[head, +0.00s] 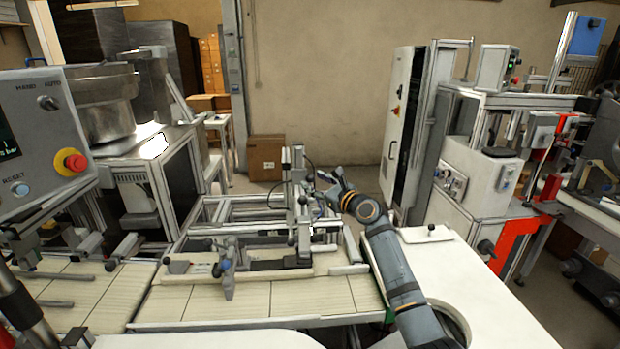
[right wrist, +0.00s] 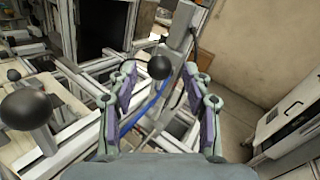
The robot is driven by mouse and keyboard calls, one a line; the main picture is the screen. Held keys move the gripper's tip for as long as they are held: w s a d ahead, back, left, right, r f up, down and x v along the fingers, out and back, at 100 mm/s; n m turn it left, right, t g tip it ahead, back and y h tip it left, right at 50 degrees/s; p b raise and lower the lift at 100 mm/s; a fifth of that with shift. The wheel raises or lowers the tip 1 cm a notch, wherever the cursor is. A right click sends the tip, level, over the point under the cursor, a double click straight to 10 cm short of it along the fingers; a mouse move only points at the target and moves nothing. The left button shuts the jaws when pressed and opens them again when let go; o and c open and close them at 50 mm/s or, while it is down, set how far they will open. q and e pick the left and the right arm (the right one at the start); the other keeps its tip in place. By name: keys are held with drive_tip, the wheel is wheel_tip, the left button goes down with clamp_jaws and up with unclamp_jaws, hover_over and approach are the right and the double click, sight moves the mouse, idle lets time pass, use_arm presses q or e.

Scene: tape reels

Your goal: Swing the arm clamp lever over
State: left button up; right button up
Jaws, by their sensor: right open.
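A black ball knob (right wrist: 159,66) shows between the fingertips of my right gripper (right wrist: 160,76) in the right wrist view. It looks like the end of the arm clamp lever. The fingers are apart, with a gap on each side of the knob; I cannot tell its depth relative to the tips. In the head view my right gripper (head: 330,188) is just right of the upright grey post (head: 299,190) on the reel machine's frame. The lever itself is hard to make out there. My left gripper does not show clearly in either view.
Another black ball knob (right wrist: 25,109) is at the left of the right wrist view. Aluminium rails (head: 240,228) surround the post. A white table (head: 470,275) lies under my right arm. A white cabinet (head: 401,120) stands behind, with open floor before the wall.

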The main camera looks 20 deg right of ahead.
drive_tip(key=shift+x, duration=1.35)
drive_tip(key=shift+c, duration=0.5)
clamp_jaws()
